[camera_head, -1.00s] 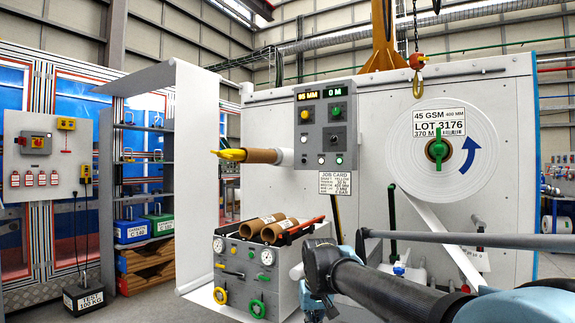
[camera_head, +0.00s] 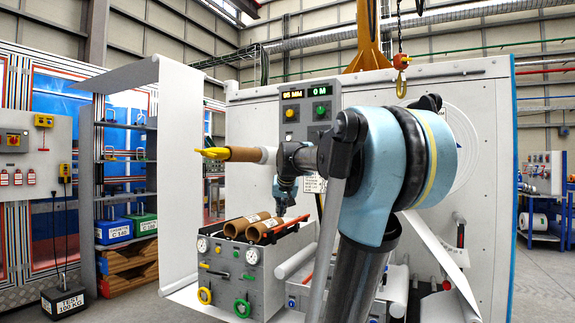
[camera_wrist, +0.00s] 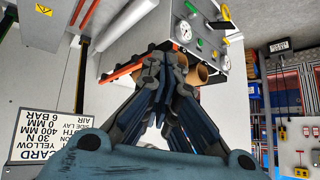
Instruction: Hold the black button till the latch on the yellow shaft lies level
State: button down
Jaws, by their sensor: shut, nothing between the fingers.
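The yellow shaft end (camera_head: 212,153) sticks out left from a brown core (camera_head: 243,154) in the head view. Its latch is too small to tell its angle. The control panel (camera_head: 306,98) shows yellow and green knobs and two displays. My arm hides the lower panel, and I cannot make out a black button. My gripper (camera_head: 281,212) is small in the head view, below the panel and by the cores on the valve cart. In the wrist view my gripper (camera_wrist: 165,58) is shut with its fingers together and empty.
The valve cart (camera_head: 232,285) carries brown cores (camera_head: 240,226) and a red bar. A job card (camera_wrist: 42,137) shows upside down in the wrist view. A hook (camera_head: 401,80) hangs at the top. A white web (camera_head: 182,165) stands left of the shaft.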

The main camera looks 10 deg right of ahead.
jog(key=w+d+r+m+t, duration=0.1)
jog(key=w+r+t, duration=0.2)
jog(key=w+r, duration=1.4)
jog(key=shift+w+r+t, duration=0.4)
jog(key=shift+w, duration=0.2)
jog(key=w+d, duration=0.5)
jog(key=w, duration=0.1)
jog(key=shift+w+d, duration=0.25)
jog(key=shift+w, duration=0.15)
jog(key=shift+w, duration=0.1)
dwell(0.3)
jog(key=shift+w+d, duration=0.2)
jog(key=shift+d, duration=0.05)
